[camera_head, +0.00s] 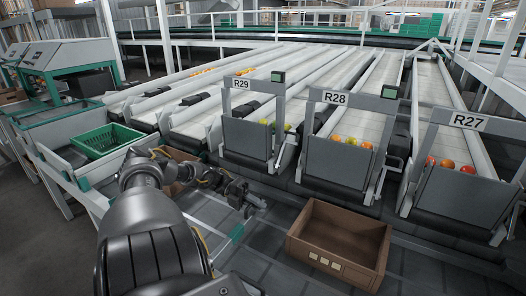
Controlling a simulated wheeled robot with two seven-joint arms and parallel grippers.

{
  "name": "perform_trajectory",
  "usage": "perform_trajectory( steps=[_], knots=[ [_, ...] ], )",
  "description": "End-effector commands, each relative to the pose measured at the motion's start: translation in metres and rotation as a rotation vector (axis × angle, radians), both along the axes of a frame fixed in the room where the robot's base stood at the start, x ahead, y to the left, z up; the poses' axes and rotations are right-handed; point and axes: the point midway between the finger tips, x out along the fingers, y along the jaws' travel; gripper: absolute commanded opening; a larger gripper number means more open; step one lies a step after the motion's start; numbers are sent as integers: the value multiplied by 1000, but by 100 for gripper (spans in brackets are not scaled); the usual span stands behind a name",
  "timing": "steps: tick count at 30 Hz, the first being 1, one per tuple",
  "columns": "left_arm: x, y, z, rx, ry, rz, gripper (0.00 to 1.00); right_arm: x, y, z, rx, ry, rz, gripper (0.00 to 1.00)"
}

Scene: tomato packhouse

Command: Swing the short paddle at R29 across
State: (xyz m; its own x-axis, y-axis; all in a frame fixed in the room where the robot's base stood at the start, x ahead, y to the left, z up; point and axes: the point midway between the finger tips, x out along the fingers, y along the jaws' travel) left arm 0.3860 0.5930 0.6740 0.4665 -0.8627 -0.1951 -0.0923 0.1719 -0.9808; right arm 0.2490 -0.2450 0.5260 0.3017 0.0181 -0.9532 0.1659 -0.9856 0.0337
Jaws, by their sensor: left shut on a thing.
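The R29 gate (244,136) is a grey end board under a white R29 sign (241,83), with yellow-green and orange fruit behind it. My left arm comes in from the bottom left. A pale lever (283,148) stands at the right side of the R29 gate, apart from the gripper. My right gripper is not in view.
A brown open box (340,243) stands right of my gripper on the dark belt (262,244). Gates R28 (340,168) and R27 (462,193) hold fruit to the right. A green crate (105,139) stands at left. Another brown box is partly hidden behind my arm.

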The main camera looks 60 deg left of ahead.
Motion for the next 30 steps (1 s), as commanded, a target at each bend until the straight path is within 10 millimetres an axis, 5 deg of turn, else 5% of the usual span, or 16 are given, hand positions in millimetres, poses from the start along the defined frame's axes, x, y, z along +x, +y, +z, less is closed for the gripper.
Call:
perform_trajectory(
  steps=[15,16,17,30],
  knots=[
    [-1,-5,-2,-7,4,-18,0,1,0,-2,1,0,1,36],
    [0,-6,-2,-7,4,-19,14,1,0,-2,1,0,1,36],
    [0,-6,-2,-8,4,-19,18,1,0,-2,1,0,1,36],
    [-9,11,1,1,3,-7,20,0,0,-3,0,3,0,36]
  ],
)
